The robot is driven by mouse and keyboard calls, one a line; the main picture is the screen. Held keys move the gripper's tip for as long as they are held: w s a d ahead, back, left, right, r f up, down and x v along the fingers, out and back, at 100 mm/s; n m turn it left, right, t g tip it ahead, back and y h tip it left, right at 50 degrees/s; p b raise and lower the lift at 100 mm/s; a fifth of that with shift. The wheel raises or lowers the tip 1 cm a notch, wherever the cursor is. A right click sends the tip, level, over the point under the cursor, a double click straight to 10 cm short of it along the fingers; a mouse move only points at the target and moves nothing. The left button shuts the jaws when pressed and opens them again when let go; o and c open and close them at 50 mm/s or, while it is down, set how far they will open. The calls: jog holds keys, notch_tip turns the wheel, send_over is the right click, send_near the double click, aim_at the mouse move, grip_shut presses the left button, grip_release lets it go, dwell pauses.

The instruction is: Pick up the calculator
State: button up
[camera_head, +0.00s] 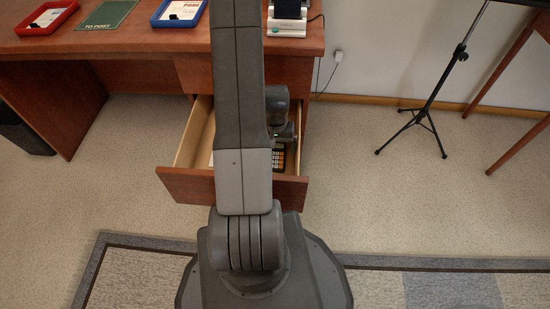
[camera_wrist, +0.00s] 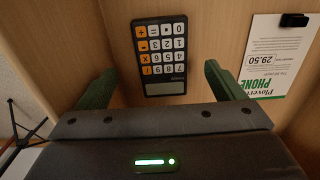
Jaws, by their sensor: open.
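The calculator (camera_wrist: 160,58) is black with pale number keys, a column of orange keys and a grey display. It lies on the wooden floor of the open desk drawer. In the head view only a small part of the calculator (camera_head: 279,158) shows beside my arm. My gripper (camera_wrist: 158,85) is open, with its green fingers on either side of the calculator in the wrist view. In the head view my arm hides most of the gripper.
A paper with a black clip (camera_wrist: 276,55) lies in the drawer, right of the calculator. The open drawer (camera_head: 187,184) has wooden walls around it. On the desk (camera_head: 150,42) stand a red tray (camera_head: 46,17), a blue tray (camera_head: 179,13) and a green mat (camera_head: 107,14).

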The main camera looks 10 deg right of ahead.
aim_at(278, 153)
jog(key=f, duration=0.1)
jog(key=f+b, duration=0.1)
jog(key=f, duration=0.1)
jog(key=f+b, duration=0.1)
jog(key=f, duration=0.1)
jog(key=shift+w+a+f, duration=0.1)
jog(key=shift+w+f, duration=0.1)
jog(key=shift+w, duration=0.05)
jog(key=shift+r, duration=0.1)
jog(key=c, duration=1.1)
